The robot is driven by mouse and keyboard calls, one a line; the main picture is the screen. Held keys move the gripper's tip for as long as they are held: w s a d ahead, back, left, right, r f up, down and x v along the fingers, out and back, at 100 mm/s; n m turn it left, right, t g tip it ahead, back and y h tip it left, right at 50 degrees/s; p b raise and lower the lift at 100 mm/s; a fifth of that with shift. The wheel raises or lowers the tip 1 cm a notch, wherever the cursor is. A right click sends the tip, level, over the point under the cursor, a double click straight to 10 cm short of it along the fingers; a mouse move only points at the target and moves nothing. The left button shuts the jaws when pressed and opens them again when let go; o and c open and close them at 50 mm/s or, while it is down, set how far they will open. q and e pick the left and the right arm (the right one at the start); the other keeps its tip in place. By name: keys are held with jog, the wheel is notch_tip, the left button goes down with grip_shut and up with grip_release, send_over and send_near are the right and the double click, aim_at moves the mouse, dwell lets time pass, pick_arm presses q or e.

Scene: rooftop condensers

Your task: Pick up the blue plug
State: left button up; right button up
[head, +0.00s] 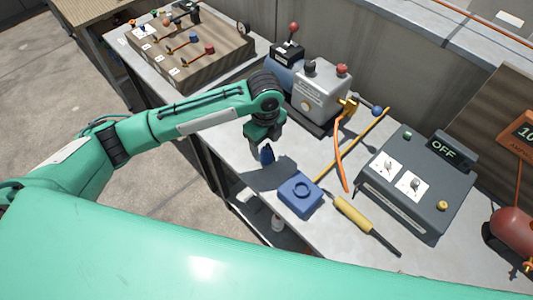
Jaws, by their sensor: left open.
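My left gripper (263,141) points down over the near left edge of the grey workbench, with its jaws open. A small dark blue piece (267,154), which looks like the blue plug, shows right at its fingertips. The gripper partly hides it, and I cannot tell whether the fingers touch it. A blue block with a round ring on top (295,204) sits on the bench just right of and nearer than the gripper. My right gripper is not in view.
A grey box with an OFF display (420,190) stands at right.

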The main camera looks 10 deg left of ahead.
aim_at(267, 150)
pick_arm(q)
jog(key=shift+f, duration=0.9)
notch_tip(267, 150, down, 5)
jog(key=shift+d+r+p, duration=0.1)
jog(key=shift+d+p, duration=0.05)
jog(key=shift+p, duration=0.6)
jog(key=shift+f, duration=0.3)
jog(key=shift+w, duration=0.1)
jog(key=c, duration=1.1)
